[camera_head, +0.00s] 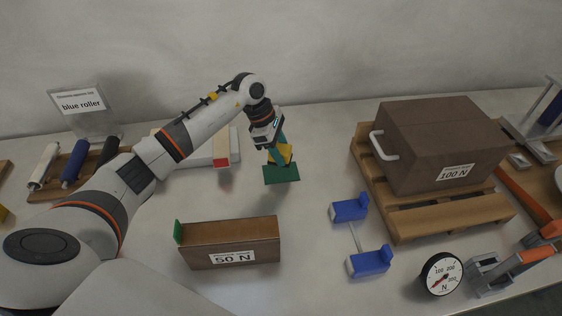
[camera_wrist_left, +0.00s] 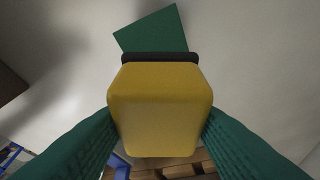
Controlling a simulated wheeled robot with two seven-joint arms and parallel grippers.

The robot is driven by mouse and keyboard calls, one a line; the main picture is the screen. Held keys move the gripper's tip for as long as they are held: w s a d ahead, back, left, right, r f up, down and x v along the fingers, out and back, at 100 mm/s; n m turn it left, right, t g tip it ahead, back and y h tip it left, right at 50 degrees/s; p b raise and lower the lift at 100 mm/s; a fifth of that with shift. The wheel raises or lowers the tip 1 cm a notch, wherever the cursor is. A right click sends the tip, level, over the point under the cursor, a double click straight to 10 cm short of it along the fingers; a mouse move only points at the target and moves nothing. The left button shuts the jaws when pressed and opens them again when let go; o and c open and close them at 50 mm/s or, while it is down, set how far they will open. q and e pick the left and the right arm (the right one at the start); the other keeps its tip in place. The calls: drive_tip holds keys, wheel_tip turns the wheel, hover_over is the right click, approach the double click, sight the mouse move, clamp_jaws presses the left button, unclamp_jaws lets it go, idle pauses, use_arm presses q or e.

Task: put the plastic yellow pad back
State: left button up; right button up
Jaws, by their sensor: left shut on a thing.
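The yellow pad (camera_wrist_left: 160,110) fills the middle of the left wrist view, with a green finger on each side of it. In the head view the yellow pad (camera_head: 281,154) shows small at the end of my left arm. My left gripper (camera_head: 277,148) points down and is shut on the pad. A flat green plate (camera_head: 283,174) lies just below and beyond the pad; it also shows in the left wrist view (camera_wrist_left: 152,30). A dark bar shows between the pad and the plate. I cannot tell whether the pad touches the plate. My right gripper is not in view.
A brown box marked 50 N (camera_head: 231,243) stands in front. A larger box marked 100 N (camera_head: 437,143) sits on a wooden pallet (camera_head: 408,222). Blue brackets (camera_head: 369,262) and a round gauge (camera_head: 441,274) lie at front right. Rollers (camera_head: 73,164) stand by a "blue roller" sign (camera_head: 82,103) at left.

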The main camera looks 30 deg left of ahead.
sight(281, 172)
use_arm(q)
drive_tip(key=shift+f, duration=0.7)
wheel_tip(281, 172, down, 3)
drive_tip(key=shift+d+f+p, duration=0.1)
drive_tip(key=shift+p, duration=0.25)
drive_tip(key=shift+f, duration=0.3)
drive_tip(key=o, duration=1)
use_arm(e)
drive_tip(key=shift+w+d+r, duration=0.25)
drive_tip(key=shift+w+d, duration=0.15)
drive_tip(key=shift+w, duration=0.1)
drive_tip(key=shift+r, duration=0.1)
